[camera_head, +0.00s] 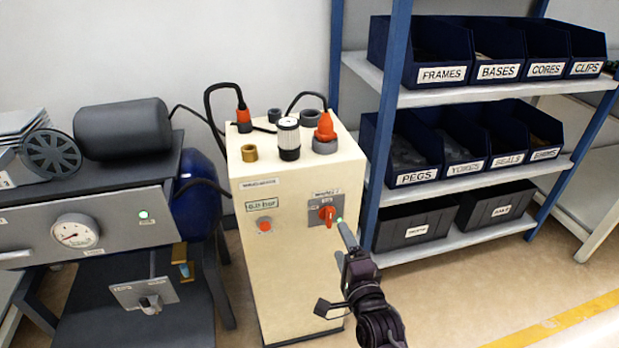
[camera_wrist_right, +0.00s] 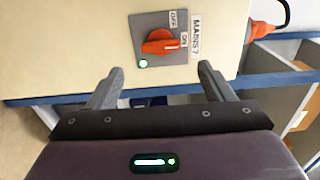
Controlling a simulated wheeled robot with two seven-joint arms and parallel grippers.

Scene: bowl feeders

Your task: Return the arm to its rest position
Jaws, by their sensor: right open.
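My right gripper (camera_head: 343,243) is in front of the cream cabinet (camera_head: 285,270), just below and right of a red rotary switch (camera_head: 327,215). In the right wrist view my right gripper (camera_wrist_right: 158,88) has its two fingers apart with nothing between them. The red switch (camera_wrist_right: 160,41) lies beyond the fingertips, on a grey plate marked OFF and ON, beside a MAINS label; a small light on the plate glows. The gripper looks clear of the switch, though the exact gap cannot be told. My left gripper is in neither view.
A blue-framed shelf (camera_head: 470,90) with labelled bins stands right of the cabinet. A machine with a gauge (camera_head: 75,231) and a dark cylinder (camera_head: 122,129) stands on the left. Cables and orange plugs (camera_head: 325,127) top the cabinet. The floor (camera_head: 450,290) at lower right is clear.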

